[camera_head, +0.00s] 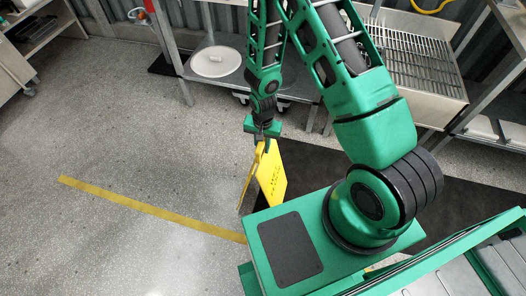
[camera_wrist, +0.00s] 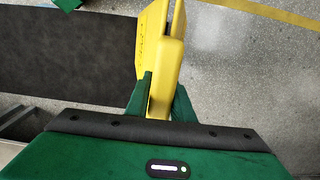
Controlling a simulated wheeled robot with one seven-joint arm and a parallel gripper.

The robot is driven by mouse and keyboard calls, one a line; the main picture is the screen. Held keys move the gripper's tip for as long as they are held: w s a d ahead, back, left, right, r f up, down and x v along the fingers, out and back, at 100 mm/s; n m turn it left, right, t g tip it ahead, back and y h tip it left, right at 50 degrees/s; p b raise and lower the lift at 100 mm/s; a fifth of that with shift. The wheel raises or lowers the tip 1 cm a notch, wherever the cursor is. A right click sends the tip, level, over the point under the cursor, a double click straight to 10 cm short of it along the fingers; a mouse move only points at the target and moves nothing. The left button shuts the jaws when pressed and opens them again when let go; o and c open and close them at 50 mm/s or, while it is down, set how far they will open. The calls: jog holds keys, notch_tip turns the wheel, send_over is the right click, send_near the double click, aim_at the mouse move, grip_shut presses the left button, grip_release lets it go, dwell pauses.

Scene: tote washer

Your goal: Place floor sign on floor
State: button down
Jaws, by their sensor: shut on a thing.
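The yellow floor sign (camera_head: 271,176) is upright in the head view, with its two panels a little spread and dark print on one face. My gripper (camera_head: 262,136) is above it and shut on its top edge. In the wrist view, the green fingers of my gripper (camera_wrist: 160,100) sit on either side of the yellow sign (camera_wrist: 169,60). The sign's lower end is near the edge of a dark mat; I cannot tell whether it touches the floor.
The speckled grey floor (camera_head: 100,130) is open on the left. A yellow floor line (camera_head: 140,206) runs across it. A dark mat (camera_head: 310,165) lies beside and behind the sign. A steel rack (camera_head: 185,75) with a white round lid (camera_head: 215,62) stands at the back.

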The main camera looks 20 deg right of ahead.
jog(key=shift+w+d+f, duration=0.1)
jog(key=shift+d+f, duration=0.05)
jog(key=shift+f, duration=0.95)
jog(key=shift+w+d+f, duration=0.1)
jog(key=shift+f, duration=1)
jog(key=c, duration=1.5)
grip_release()
jog(key=shift+c, duration=0.2)
jog(key=shift+r, duration=0.15)
notch_tip(320, 180, up, 12)
jog(key=shift+f, duration=0.1)
